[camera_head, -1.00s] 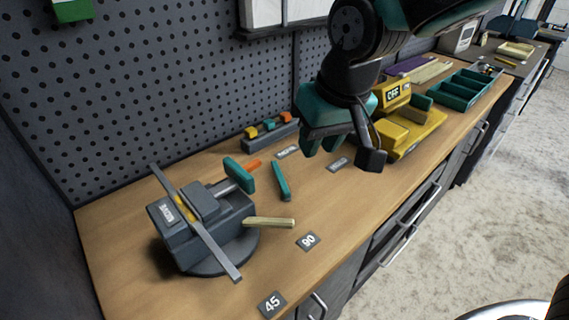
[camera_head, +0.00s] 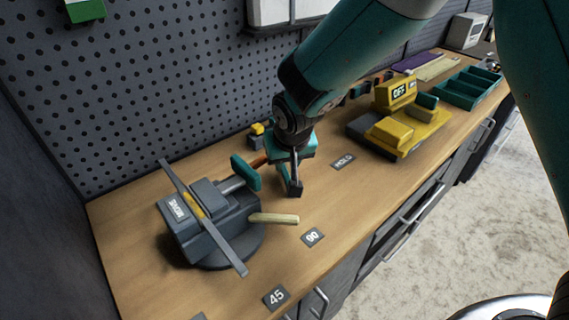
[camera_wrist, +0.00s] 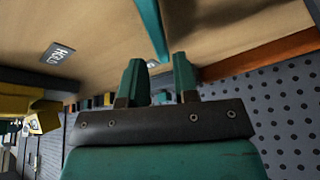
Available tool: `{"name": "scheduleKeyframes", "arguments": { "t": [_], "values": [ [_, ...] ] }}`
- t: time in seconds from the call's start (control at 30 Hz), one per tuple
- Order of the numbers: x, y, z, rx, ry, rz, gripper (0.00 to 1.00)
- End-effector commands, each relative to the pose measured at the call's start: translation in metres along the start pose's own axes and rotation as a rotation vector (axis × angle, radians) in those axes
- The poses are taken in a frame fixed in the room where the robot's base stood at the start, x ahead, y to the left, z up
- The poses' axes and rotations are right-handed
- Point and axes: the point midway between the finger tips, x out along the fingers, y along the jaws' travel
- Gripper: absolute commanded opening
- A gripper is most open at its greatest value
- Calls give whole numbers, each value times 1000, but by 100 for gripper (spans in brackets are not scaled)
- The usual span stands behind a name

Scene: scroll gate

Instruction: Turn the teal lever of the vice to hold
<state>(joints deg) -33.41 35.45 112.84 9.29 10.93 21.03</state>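The grey vice (camera_head: 205,222) stands at the left of the bench, with a flat bar across it and a teal plate (camera_head: 245,173) on its spindle. My gripper (camera_wrist: 159,66) points down just right of that plate. The teal lever (camera_wrist: 150,25) shows in the wrist view, its near end between or just beyond my two separated teal fingers; contact cannot be told. The HOLD label (camera_head: 343,161) lies to the right of my gripper and also shows in the wrist view (camera_wrist: 57,53).
A pale wooden handle (camera_head: 274,218) sticks out from the vice. Labels 90 (camera_head: 312,237) and 45 (camera_head: 275,297) lie near the front edge. A yellow device (camera_head: 400,128) reading OFF stands to the right. The pegboard (camera_head: 160,90) rises behind; the front middle is clear.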

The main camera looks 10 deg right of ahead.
Motion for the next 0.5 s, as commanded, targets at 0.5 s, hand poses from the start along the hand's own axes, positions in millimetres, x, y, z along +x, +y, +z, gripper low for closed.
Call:
{"name": "scheduleKeyframes", "arguments": {
  "t": [0.5],
  "values": [
    [37,0,0,0,1,-1,28]
  ]
}}
